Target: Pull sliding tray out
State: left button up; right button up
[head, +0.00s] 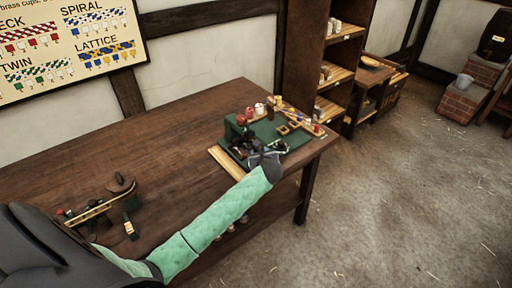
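A dark green workstation (296,139) stands near the right end of the brown table. A pale wooden strip (226,163) lies along its near left edge; it may be the sliding tray or its edge, but I cannot tell. My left gripper (264,156), on the green-sleeved arm, is at the near edge of the workstation, close to small dark parts. Its fingers are small and blend with these parts, so I cannot tell whether it is open or touching anything. The gripper and forearm hide part of the workstation's front. My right gripper is not in view.
Small red and pale items and small wooden frames (289,128) crowd the workstation. A wooden device with a round knob (119,183) sits on the table's left. The middle of the tabletop (165,140) is clear. Shelves (336,75) stand behind; open floor (410,190) lies right.

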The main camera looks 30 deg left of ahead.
aim_at(246, 145)
pick_arm(q)
jog(key=shift+m, duration=0.5)
jog(key=shift+w+a, duration=0.2)
jog(key=shift+w, duration=0.05)
jog(key=p+x, duration=0.2)
jog(key=x, duration=0.4)
jog(key=shift+w+a+f, duration=0.1)
jog(key=shift+f, duration=0.05)
jog(key=shift+w+a+f, duration=0.2)
jog(key=shift+f, duration=0.05)
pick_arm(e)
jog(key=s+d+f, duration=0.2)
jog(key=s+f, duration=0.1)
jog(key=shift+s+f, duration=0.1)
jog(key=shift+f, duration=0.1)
